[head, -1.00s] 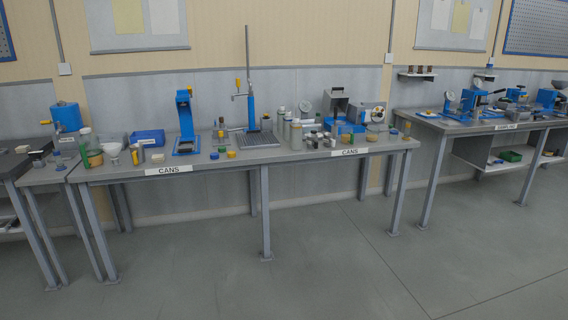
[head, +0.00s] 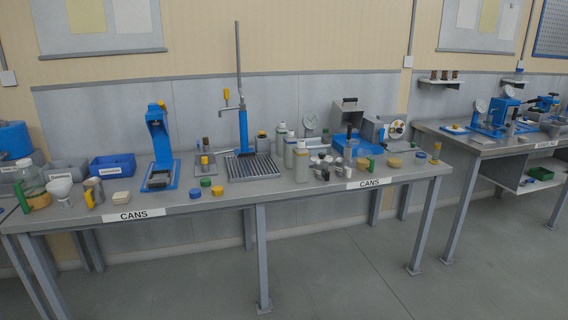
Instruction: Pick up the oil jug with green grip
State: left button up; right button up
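I cannot make out for certain which thing is the oil jug with green grip. A green upright piece (head: 22,197) stands at the far left end of the CANS bench, beside a clear jar (head: 28,173) and a tan bowl (head: 38,200). Another small green piece (head: 371,164) stands on the right half of the bench. Several pale bottles with light caps stand right of centre, the nearest bottle (head: 301,163) in front; no green grip is clear on them. Neither of my grippers is in view.
The long grey CANS bench (head: 225,202) crosses the view. A blue press (head: 160,150), a tall-post stand (head: 243,130) on a ribbed tray and a blue bin (head: 112,165) stand on it. A second bench (head: 475,143) is at right. The floor in front (head: 340,275) is clear.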

aim_at(364, 162)
jog(key=i, duration=2.7)
jog(key=i+z, duration=0.1)
jog(key=z, duration=0.3)
